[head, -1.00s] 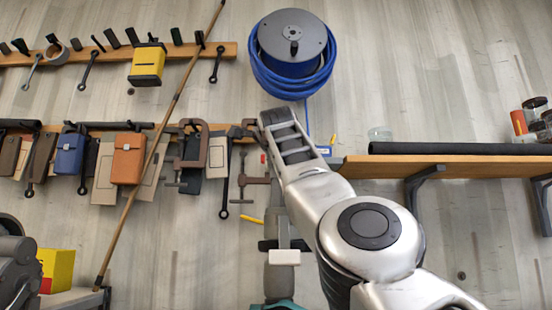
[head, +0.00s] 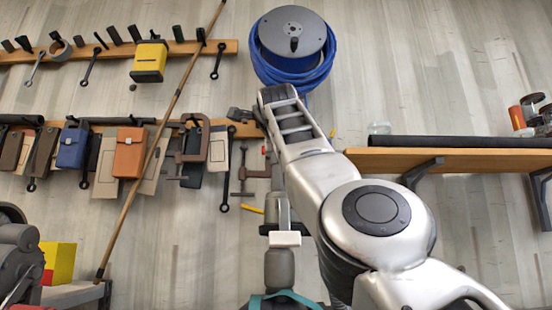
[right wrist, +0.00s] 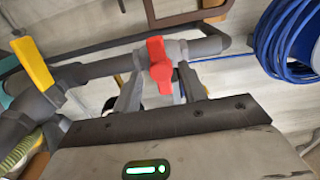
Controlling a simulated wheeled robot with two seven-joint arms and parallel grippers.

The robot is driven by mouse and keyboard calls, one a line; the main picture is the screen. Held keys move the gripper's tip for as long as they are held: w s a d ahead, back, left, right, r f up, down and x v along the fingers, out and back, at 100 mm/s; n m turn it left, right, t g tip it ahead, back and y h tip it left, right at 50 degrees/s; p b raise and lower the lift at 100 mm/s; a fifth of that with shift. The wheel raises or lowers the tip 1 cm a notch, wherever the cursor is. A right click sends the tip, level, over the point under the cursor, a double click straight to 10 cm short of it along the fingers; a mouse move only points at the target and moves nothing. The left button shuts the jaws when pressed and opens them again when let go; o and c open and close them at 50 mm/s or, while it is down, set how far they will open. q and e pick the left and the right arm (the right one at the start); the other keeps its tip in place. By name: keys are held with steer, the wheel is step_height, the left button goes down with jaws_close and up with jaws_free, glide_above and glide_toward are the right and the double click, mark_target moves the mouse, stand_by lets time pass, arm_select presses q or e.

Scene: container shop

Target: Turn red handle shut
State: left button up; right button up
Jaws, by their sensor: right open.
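The red handle (right wrist: 158,65) sits on a grey pipe (right wrist: 205,47) in the middle of the right wrist view. It stands roughly across the pipe's line. My right gripper (right wrist: 160,88) is open, with one finger to each side of the handle's lower part. I cannot tell whether either finger touches it. In the head view my right arm reaches up the middle, and I cannot clearly make out its fingers or the red handle there. My left gripper is not in view.
A yellow handle (right wrist: 33,62) is on the pipework at left. A blue hose reel (head: 292,45) hangs above my arm. A wooden shelf (head: 450,160) juts out at right. Clamps and pouches hang on a rail at left, with a long stick (head: 160,135) slanting across.

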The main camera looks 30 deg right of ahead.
steer(key=b+v, duration=0.6)
steer(key=v, duration=0.6)
steer(key=shift+s, duration=0.25)
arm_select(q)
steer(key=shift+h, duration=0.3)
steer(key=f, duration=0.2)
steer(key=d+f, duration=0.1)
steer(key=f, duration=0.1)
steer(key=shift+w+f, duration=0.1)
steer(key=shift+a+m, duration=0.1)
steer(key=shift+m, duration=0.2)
